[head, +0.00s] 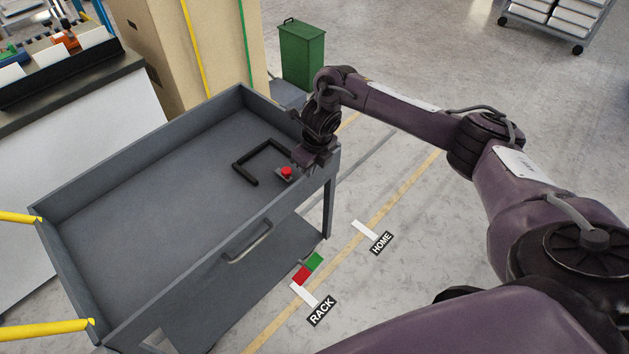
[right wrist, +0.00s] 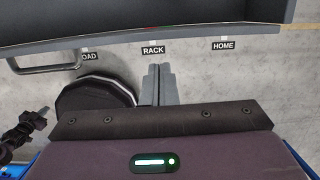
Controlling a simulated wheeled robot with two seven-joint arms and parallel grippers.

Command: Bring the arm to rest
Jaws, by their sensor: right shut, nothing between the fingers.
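My right arm comes in from the right in the head view. Its gripper (head: 304,164) hangs at the right end of the grey cart (head: 150,190), close to the red button (head: 287,171). In the right wrist view the two fingers of the right gripper (right wrist: 159,72) are together with nothing between them. Behind them show the floor and the cart's edge (right wrist: 130,40). From the head view I cannot tell whether the gripper touches the cart. My left gripper is in neither view.
A black angular bracket (head: 246,172) lies in the cart's tray. Floor labels read RACK (head: 321,311) and HOME (head: 381,243), beside a yellow line. A green bin (head: 302,57) and tall cardboard boxes (head: 160,45) stand behind the cart. Floor right of the cart is mostly clear.

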